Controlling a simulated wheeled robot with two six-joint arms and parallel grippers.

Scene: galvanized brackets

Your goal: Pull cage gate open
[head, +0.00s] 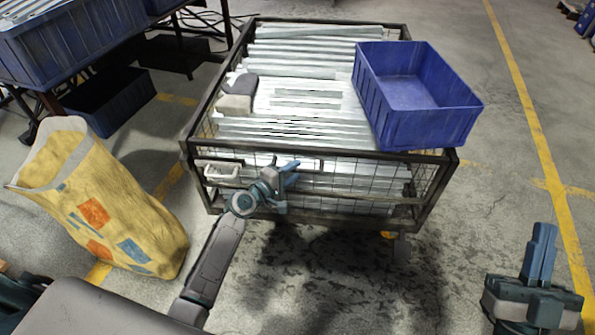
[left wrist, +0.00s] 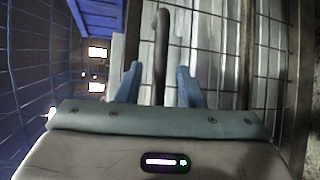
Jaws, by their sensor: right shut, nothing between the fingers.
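The wire cage cart (head: 440,160) has a dark frame, and its mesh front gate (head: 345,185) faces me and looks closed. My left gripper (head: 290,172) is at the upper part of that front. In the left wrist view, my left gripper's blue fingers (left wrist: 160,85) are apart, with a dark bar (left wrist: 161,40), seemingly the gate's handle, between them. Gaps show on both sides of the bar. My right gripper (head: 541,255) is shut and empty, low at the right, away from the cage.
Galvanized brackets (head: 310,55) fill the cage, with a blue crate (head: 420,120) on top at the right. A yellow bag (head: 110,210) stands at the left, near blue bins (head: 75,45) on a rack. The floor in front of the gate is clear.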

